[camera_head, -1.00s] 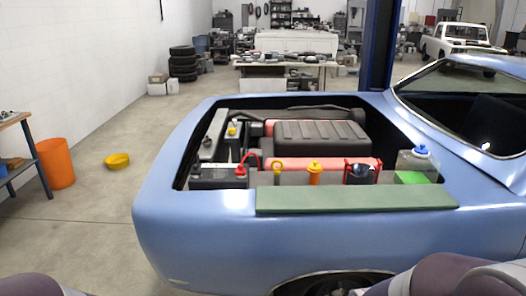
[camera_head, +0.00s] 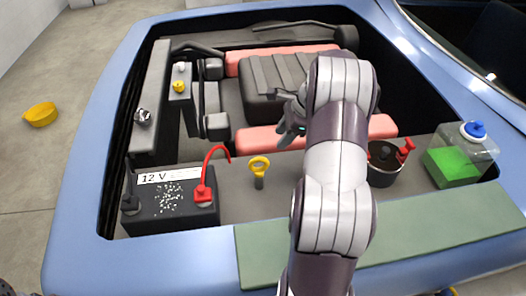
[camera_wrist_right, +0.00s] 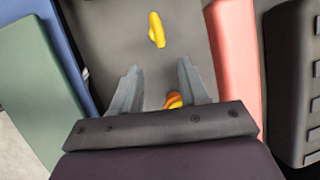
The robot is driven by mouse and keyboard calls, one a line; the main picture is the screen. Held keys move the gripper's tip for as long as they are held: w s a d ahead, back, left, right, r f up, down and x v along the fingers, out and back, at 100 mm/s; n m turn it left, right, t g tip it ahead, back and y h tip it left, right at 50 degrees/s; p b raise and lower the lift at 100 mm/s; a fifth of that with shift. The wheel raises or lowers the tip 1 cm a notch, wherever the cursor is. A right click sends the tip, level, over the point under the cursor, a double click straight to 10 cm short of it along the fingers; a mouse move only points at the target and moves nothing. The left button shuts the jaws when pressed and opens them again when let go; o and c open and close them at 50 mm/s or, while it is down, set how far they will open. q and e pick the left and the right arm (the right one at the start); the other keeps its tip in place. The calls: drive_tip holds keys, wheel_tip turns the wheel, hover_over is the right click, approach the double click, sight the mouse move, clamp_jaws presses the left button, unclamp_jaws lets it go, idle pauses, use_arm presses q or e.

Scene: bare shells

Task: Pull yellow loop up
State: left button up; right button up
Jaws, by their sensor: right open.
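The yellow loop (camera_head: 259,165) stands upright on a short dark stem in the engine bay, right of the battery with the red clamp. In the right wrist view the yellow loop (camera_wrist_right: 156,30) shows ahead of the fingertips, apart from them. My right gripper (camera_head: 290,128) is above the bay, to the upper right of the loop in the head view. Its fingers (camera_wrist_right: 159,66) are open with nothing held between their tips. An orange-yellow cap (camera_wrist_right: 173,101) shows low between the fingers, close to the palm. My arm hides that cap in the head view.
The battery (camera_head: 170,205) with its red clamp (camera_head: 203,192) stands left of the loop. A black pot with a red handle (camera_head: 384,163) and a blue-capped tank with green fluid (camera_head: 458,160) are at right. A green mat (camera_head: 420,237) covers the fender edge.

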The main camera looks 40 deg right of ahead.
drive_tip(key=w+f, duration=0.1)
hover_over(264, 158)
drive_tip(key=s, duration=0.2)
drive_tip(key=f, duration=0.3)
drive_tip(key=f+p, duration=0.1)
drive_tip(key=f, duration=0.1)
drive_tip(key=shift+d+f, duration=0.15)
drive_tip(key=shift+d, duration=0.2)
drive_tip(key=x, duration=0.4)
drive_tip(key=shift+w+d+f, duration=0.2)
drive_tip(key=shift+w+d, duration=0.05)
drive_tip(key=shift+s+a+r, duration=0.1)
drive_tip(key=shift+s+a, duration=0.05)
clamp_jaws()
use_arm(q)
wheel_tip(264, 158, up, 10)
drive_tip(key=p, duration=0.8)
drive_tip(key=shift+s+a+f, duration=0.15)
drive_tip(key=shift+a+f, duration=0.05)
drive_tip(key=shift+f, duration=0.05)
use_arm(e)
wheel_tip(264, 158, up, 11)
drive_tip(key=shift+d, duration=0.2)
